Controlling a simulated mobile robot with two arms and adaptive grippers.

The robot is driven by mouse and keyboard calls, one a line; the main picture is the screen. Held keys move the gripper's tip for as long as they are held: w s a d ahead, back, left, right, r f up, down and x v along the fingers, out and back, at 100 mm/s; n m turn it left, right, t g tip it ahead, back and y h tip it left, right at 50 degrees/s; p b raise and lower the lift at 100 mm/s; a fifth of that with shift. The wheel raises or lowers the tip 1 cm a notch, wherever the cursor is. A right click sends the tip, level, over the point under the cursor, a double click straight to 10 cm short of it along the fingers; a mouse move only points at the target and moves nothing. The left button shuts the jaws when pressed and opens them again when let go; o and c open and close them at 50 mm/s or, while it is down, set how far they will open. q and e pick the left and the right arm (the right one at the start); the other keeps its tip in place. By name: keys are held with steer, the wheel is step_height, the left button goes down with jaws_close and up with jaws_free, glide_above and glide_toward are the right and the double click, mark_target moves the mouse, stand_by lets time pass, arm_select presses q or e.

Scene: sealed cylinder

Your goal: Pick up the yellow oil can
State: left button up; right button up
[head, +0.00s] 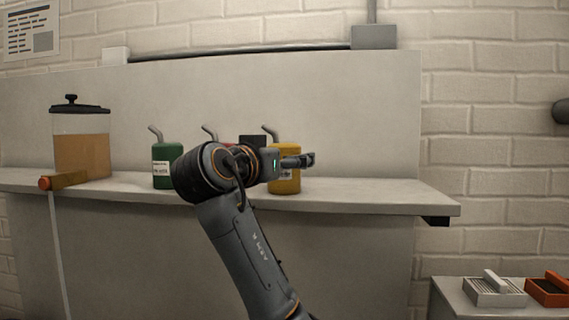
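The yellow oil can (287,182) stands upright on the grey shelf (390,197), its thin spout rising to the upper left. My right gripper (308,160) lies across the front of the can in the head view, pointing right, and hides part of its upper body. The fingers are small and seen from the side; I cannot tell whether they are open or whether they touch the can. My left gripper is not in view.
A green oil can (165,152) stands left of my wrist. A red can's spout (209,132) shows behind my arm. A drink dispenser (82,145) stands at the far left. The shelf is clear right of the yellow can. Trays (494,292) sit lower right.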

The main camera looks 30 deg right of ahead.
steer(key=shift+a, duration=0.2)
steer(key=c, duration=0.5)
steer(key=shift+d, duration=0.1)
steer(key=c, duration=1.1)
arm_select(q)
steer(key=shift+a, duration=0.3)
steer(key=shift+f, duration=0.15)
arm_select(e)
steer(key=shift+r, duration=0.2)
